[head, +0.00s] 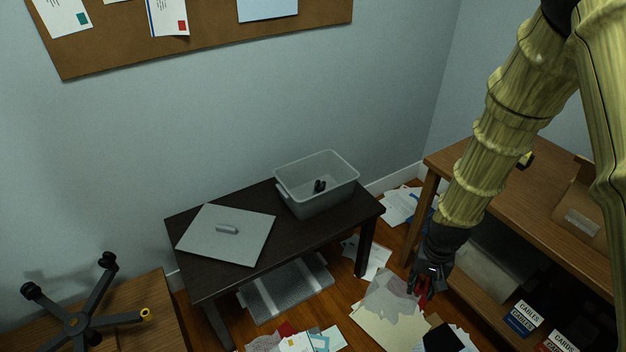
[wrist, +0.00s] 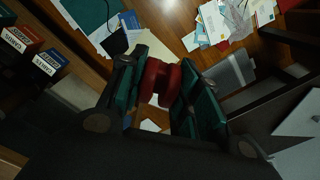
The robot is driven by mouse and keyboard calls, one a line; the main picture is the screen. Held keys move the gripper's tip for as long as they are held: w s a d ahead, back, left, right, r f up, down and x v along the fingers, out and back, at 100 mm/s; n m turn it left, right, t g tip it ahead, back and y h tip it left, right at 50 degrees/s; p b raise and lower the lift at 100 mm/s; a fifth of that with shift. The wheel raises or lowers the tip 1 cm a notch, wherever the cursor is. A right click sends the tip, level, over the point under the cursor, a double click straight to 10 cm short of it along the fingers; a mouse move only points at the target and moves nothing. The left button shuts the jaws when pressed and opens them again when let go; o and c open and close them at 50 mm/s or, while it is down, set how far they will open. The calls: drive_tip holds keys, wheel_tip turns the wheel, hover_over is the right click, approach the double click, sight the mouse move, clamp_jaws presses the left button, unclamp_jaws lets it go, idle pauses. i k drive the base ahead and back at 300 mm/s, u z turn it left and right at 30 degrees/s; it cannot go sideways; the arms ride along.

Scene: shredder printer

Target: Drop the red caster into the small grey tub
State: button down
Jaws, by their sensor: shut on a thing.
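My gripper (head: 427,280) is at the right of the head view, above the papers on the floor and near the wooden shelf. It is shut on the red caster (wrist: 161,84), which sits between the two green-padded fingers in the wrist view. A bit of the red caster (head: 424,298) also shows below the fingers in the head view. The small grey tub (head: 316,203) stands open on the dark table, with a black caster (head: 319,186) inside. My gripper is to the right of the tub and apart from it.
The dark table (head: 206,283) also bears a grey lid (head: 226,236) with a handle. A wooden shelf (head: 560,215) with labelled boxes (head: 523,318) stands at the right. An upturned chair base (head: 75,320) lies on wood at the lower left. Papers (head: 385,312) cover the floor.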

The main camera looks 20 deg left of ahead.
sight(312, 184)
drive_tip(key=u, duration=0.5)
drive_tip(key=i, duration=0.7)
drive_tip(key=u, duration=0.6)
drive_tip(key=i, duration=0.55)
drive_tip(key=u, duration=0.05)
